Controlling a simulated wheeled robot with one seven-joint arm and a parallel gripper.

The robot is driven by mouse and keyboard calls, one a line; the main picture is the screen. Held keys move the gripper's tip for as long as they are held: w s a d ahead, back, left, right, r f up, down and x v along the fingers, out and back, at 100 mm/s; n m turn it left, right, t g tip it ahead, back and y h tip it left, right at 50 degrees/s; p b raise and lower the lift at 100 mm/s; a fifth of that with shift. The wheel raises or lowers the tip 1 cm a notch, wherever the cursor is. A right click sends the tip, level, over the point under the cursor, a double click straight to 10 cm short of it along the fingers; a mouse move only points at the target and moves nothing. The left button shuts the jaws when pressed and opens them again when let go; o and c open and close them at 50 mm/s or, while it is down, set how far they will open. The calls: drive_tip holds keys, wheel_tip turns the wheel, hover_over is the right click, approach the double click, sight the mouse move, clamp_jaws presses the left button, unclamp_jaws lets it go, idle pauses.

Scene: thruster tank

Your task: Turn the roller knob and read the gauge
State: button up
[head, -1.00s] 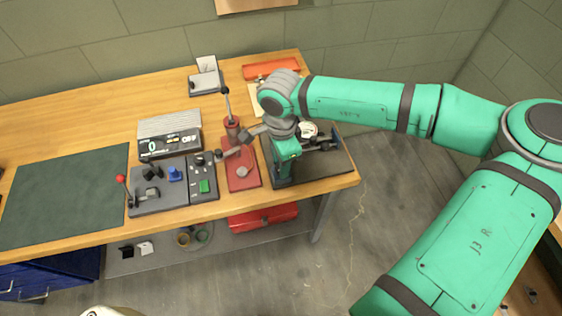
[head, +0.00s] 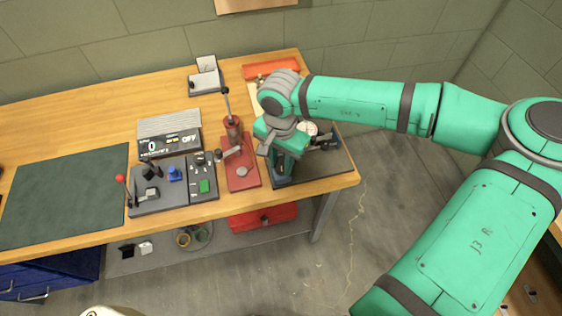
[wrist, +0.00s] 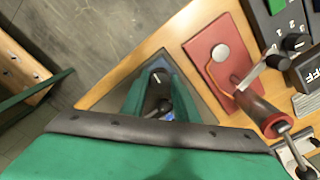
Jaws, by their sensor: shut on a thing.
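My gripper (head: 281,174) points down at the dark plate (head: 335,171) on the bench's right end. In the wrist view its two green fingers (wrist: 157,88) are closed around a dark knob (wrist: 156,74) with a white mark on top. The fingers and hand hide most of the knob; in the head view I cannot make it out. The gauge (head: 308,128) shows as a pale round face behind my wrist, partly covered. Its needle and reading are too small to tell. A bit of blue (wrist: 169,117) shows below the fingers.
Left of my gripper is a red hand press (head: 241,174) with an upright lever. The bench's front edge is close.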

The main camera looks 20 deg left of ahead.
sight(281, 166)
idle(0.4)
drive_tip(key=o, duration=1.1)
drive_tip(key=shift+c, duration=0.2)
wheel_tip(281, 166, up, 11)
drive_tip(key=shift+f, duration=0.1)
